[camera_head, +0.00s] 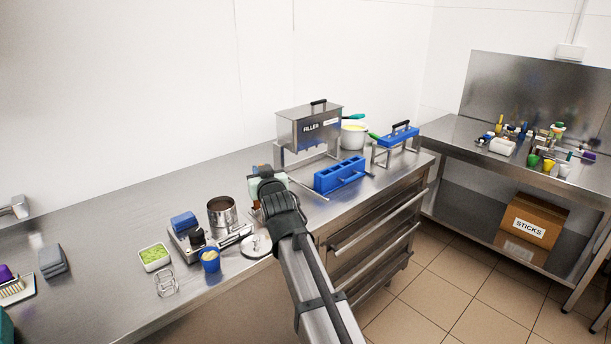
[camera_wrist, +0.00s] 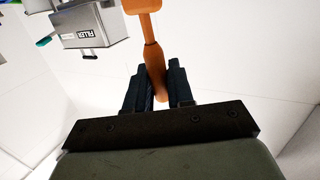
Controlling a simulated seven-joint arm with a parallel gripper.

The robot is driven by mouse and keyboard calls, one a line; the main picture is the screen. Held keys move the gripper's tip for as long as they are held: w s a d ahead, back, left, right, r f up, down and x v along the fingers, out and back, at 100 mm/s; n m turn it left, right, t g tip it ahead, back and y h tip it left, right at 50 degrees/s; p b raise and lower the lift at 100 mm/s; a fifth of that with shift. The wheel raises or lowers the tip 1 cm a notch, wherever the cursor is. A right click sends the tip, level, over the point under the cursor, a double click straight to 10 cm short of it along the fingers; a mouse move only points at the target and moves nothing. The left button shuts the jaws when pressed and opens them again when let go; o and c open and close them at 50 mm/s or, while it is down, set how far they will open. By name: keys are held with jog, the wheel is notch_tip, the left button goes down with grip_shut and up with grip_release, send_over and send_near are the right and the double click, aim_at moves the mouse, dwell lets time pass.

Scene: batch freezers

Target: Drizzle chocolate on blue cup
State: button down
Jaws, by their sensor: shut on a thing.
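A small blue cup (camera_head: 211,265) with pale yellow contents stands upright on the steel counter, left of my arm. A steel pot (camera_head: 222,218) stands just behind it; I cannot make out its contents. My gripper (camera_head: 265,171) is over the counter, to the right of the pot and apart from the cup. In the wrist view my gripper (camera_wrist: 160,92) is shut on an orange-brown handled utensil (camera_wrist: 151,55). Its far end runs out of the top of that view, so I cannot tell its full shape. No chocolate is clearly visible.
Near the cup are a white tray with green contents (camera_head: 154,257), a wire stand (camera_head: 166,284) and a round steel lid (camera_head: 256,246). A filler box (camera_head: 310,128), a blue mould (camera_head: 341,175) and a white pot (camera_head: 353,138) stand farther right.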

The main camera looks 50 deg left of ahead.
jog(key=s+a+g, duration=0.1)
jog(key=s+a, duration=1.8)
jog(key=w+a+r+m+t+h, duration=0.25)
jog(key=w+m+t+h, duration=0.25)
jog(key=w+t, duration=0.25)
jog(key=w+d+r+m+t+h, duration=0.1)
jog(key=w+d+m+t+h, duration=0.3)
jog(key=d+m+h, duration=0.6)
notch_tip(320, 180, down, 10)
jog(key=a+n+g+h, duration=0.1)
jog(key=n, duration=0.1)
jog(key=shift+w+a+r, duration=0.15)
jog(key=shift+w, duration=0.3)
jog(key=shift+g, duration=0.25)
notch_tip(320, 180, up, 8)
jog(key=shift+r, duration=0.2)
dwell(0.8)
